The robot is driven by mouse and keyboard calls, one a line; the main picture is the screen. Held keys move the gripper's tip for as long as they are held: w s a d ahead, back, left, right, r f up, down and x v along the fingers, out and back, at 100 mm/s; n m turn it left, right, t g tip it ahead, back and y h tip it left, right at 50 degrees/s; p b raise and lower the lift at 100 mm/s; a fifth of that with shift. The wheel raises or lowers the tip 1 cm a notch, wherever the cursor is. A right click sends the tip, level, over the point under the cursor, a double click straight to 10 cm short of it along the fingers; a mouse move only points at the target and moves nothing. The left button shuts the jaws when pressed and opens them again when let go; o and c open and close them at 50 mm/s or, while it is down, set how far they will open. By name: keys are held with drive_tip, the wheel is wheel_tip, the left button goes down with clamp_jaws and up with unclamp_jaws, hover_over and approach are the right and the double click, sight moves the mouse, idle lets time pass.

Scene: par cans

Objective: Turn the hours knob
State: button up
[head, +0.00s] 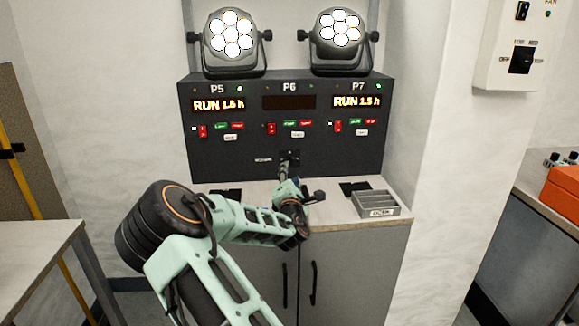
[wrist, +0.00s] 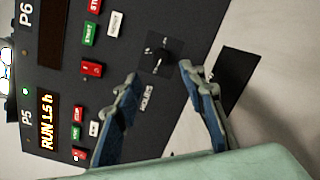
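The hours knob (wrist: 157,57) is a small black dial on a dark square plate, beside the HOURS label (wrist: 147,98) in the wrist view. In the head view its plate (head: 290,157) is low on the black panel, under P6, and partly hidden by my gripper (head: 285,170). In the wrist view my gripper (wrist: 160,78) is open, its two blue-grey fingers apart and empty. The knob shows beyond the gap between the fingertips. I see no contact with it.
The black panel (head: 220,158) has a P5 display (head: 219,104) and a P7 display (head: 357,101) lit with RUN; the P6 display (head: 289,102) is dark. Two lit lamps (head: 231,35) (head: 338,28) stand on top. A grey tray (head: 376,204) sits on the counter's right.

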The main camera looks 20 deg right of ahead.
sight(290, 161)
drive_tip(key=x, duration=0.8)
drive_tip(key=shift+w+b, duration=0.1)
drive_tip(key=shift+b, duration=0.25)
drive_tip(key=shift+c, duration=0.5)
clamp_jaws()
